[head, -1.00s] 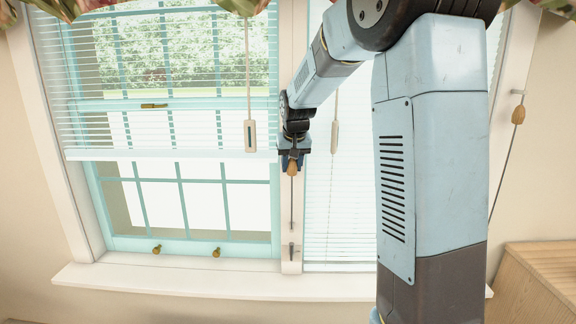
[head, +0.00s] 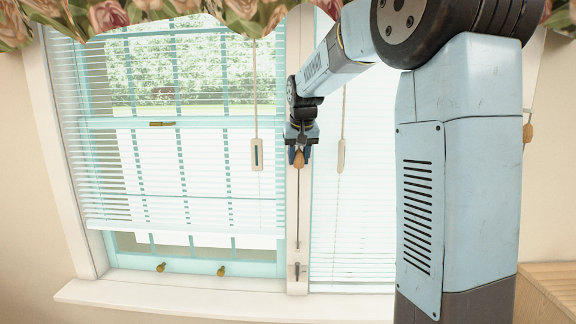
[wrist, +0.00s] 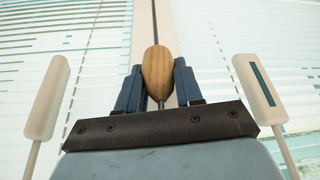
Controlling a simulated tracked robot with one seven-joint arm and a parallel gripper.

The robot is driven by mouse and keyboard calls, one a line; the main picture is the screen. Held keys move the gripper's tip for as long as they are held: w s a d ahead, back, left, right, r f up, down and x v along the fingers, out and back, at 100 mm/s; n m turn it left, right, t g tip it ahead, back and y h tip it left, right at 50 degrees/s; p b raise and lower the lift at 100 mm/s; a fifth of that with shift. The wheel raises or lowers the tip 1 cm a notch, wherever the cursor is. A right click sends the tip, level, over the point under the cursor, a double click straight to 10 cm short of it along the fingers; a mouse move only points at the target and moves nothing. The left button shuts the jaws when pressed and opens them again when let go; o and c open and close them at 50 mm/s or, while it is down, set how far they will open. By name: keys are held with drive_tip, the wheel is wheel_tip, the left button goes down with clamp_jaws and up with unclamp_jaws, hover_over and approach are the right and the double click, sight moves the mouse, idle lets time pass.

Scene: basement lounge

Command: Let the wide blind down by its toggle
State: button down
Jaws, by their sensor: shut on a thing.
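The wide blind (head: 180,190) hangs in the left window in the head view, its slats spread down most of the pane. Its bottom rail (head: 185,227) lies a little above the lower sash rail. The wooden acorn-shaped toggle (wrist: 157,73) is on a cord in front of the post between the windows. My gripper (head: 298,157) is shut on this toggle, with one blue finger on each side of it in the wrist view (wrist: 158,85). The cord (head: 298,215) runs down below the gripper towards a small metal cleat (head: 297,271) low on the post.
Two pale tags hang on cords beside my gripper, one with a dark stripe (head: 257,154) and one plain (head: 341,155). A second wooden toggle (head: 527,133) hangs at far right. A narrower blind (head: 350,235) covers the right window. A floral valance (head: 150,12) overhangs the top.

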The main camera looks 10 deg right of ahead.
sight(299, 151)
drive_tip(key=shift+r, duration=0.3)
drive_tip(key=c, duration=0.7)
unclamp_jaws()
drive_tip(key=shift+c, duration=0.2)
drive_tip(key=shift+s+a+r, duration=0.1)
drive_tip(key=shift+s+r, duration=0.05)
drive_tip(key=shift+r, duration=0.25)
drive_tip(key=shift+v, duration=1.05)
drive_tip(key=s+a, duration=0.1)
drive_tip(key=s, duration=1.1)
drive_tip(key=shift+f, duration=0.1)
